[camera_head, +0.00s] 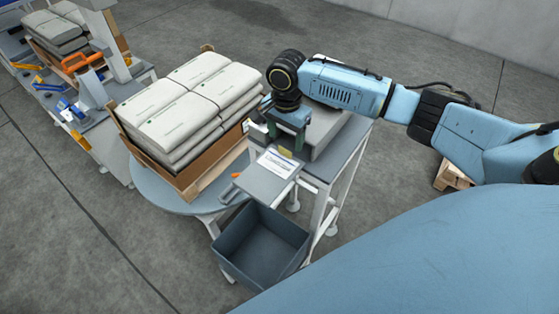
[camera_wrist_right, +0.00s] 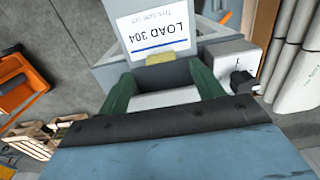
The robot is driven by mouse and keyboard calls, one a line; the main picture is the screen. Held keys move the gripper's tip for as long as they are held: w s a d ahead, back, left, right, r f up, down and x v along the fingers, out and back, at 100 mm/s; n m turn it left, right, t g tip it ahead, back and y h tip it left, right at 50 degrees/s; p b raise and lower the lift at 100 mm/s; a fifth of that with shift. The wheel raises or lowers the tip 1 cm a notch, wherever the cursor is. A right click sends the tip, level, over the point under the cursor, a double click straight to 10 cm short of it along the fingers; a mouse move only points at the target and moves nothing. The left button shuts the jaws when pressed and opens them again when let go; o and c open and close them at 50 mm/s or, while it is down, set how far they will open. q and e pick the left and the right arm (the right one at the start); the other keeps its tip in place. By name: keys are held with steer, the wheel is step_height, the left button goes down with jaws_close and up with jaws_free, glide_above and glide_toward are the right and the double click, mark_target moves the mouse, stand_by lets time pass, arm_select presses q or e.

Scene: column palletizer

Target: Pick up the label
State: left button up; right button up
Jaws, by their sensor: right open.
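The label (camera_wrist_right: 153,31) is a white sheet with a blue line and the print "LOAD 304", lying flat on a small grey plate. It also shows in the head view (camera_head: 276,163). A small yellow piece (camera_wrist_right: 160,58) is at the label's edge nearest my right gripper. My right gripper (camera_wrist_right: 160,76) has green fingers spread wide apart, with nothing held between them. In the head view my right gripper (camera_head: 288,147) points down just behind the label, over the grey device. I cannot tell the exact height of the fingertips. My left gripper is not in view.
A dark open bin (camera_head: 237,246) stands below and in front of the plate. To the left, stacked bags (camera_head: 185,118) sit in a cardboard tray on a round table (camera_head: 163,193). A workbench with orange and blue tools is farther left. Open floor (camera_head: 85,250) lies at the front left.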

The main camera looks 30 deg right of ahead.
mark_target(278, 160)
step_height(278, 160, down, 5)
steer(key=shift+f+b, duration=0.15)
steer(key=shift+b, duration=0.15)
steer(key=shift+c, duration=0.3)
steer(key=c, duration=1)
